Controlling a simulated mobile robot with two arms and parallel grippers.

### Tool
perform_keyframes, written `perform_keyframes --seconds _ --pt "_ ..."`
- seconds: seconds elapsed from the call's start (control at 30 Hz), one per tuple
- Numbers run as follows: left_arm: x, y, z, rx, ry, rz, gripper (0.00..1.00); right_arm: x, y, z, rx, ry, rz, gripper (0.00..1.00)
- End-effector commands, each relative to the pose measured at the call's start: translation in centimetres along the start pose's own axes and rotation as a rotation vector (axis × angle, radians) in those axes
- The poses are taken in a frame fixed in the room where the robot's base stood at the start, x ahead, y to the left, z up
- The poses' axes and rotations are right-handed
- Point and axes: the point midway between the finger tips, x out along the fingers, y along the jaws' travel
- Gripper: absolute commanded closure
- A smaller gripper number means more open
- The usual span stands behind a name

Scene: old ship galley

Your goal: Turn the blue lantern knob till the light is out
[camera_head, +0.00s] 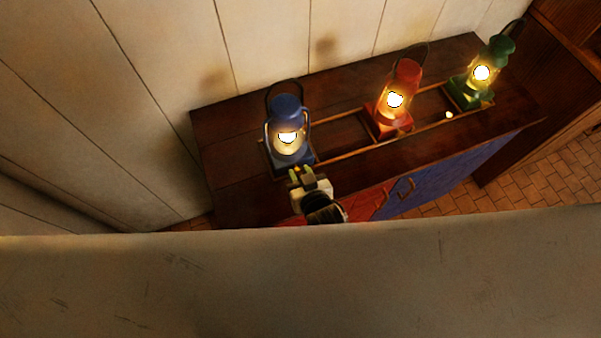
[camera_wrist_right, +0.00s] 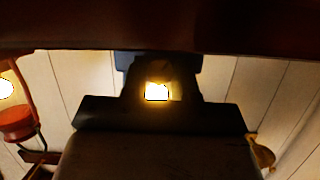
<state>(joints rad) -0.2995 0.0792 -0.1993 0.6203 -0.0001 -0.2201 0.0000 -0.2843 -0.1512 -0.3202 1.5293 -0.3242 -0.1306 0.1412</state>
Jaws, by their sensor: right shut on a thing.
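The blue lantern (camera_head: 287,113) stands upright at the left end of the dark wooden cabinet, and its light is on. My right gripper (camera_head: 301,175) is at the front of its base, shut on the lantern's knob, which is mostly hidden between the fingertips. In the right wrist view the dark gripper body (camera_wrist_right: 160,118) covers most of the blue lantern (camera_wrist_right: 125,62); a bright yellow glow shows through a gap in the gripper. My left gripper is not in view.
A lit red lantern (camera_head: 405,74) and a lit green lantern (camera_head: 497,50) stand farther right, along a wooden rail (camera_head: 345,154) on the cabinet top (camera_head: 232,150). The cabinet front has red and blue doors (camera_head: 450,180). A plank wall (camera_head: 160,60) stands close behind.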

Motion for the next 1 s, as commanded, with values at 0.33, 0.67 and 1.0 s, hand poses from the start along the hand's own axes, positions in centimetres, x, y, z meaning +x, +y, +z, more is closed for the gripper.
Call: perform_keyframes --seconds 0.33,0.67,1.0 --pt "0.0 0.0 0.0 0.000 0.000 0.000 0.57 0.0 0.0 0.0 -0.002 0.001 0.001 0.95" --pt "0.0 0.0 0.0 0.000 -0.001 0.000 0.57 0.0 0.0 0.0 -0.001 0.001 0.001 0.60" --pt "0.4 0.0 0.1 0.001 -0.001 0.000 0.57 -3.9 0.0 0.2 -0.001 -0.001 0.000 0.60"
